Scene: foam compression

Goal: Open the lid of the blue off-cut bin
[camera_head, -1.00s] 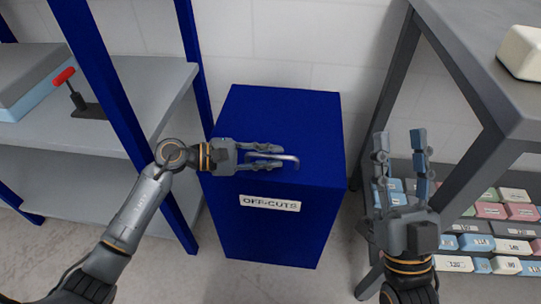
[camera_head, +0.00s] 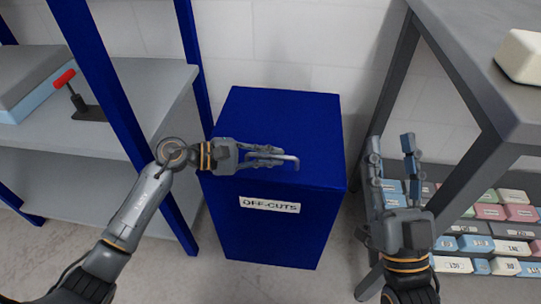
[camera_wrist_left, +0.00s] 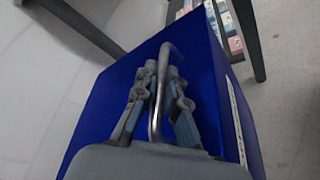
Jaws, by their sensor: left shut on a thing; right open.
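The blue off-cut bin (camera_head: 268,235) stands on the floor in the middle, its flat lid (camera_head: 285,118) down. A label reading OFF-CUTS (camera_head: 270,204) is on its front. A grey metal bar handle (camera_head: 291,160) sits on the lid near the front. My left gripper (camera_head: 280,156) reaches in from the left and is shut on the handle. In the left wrist view the handle (camera_wrist_left: 157,95) runs between the two fingers (camera_wrist_left: 160,90). My right gripper (camera_head: 392,145) is open and empty, pointing up to the right of the bin.
A blue-framed shelf (camera_head: 130,95) with a red-handled tool (camera_head: 75,95) stands close at the left. A grey table (camera_head: 460,45) with a white block (camera_head: 522,54) is at the right. Labelled foam blocks (camera_head: 490,212) lie below it. A white wall stands behind the bin.

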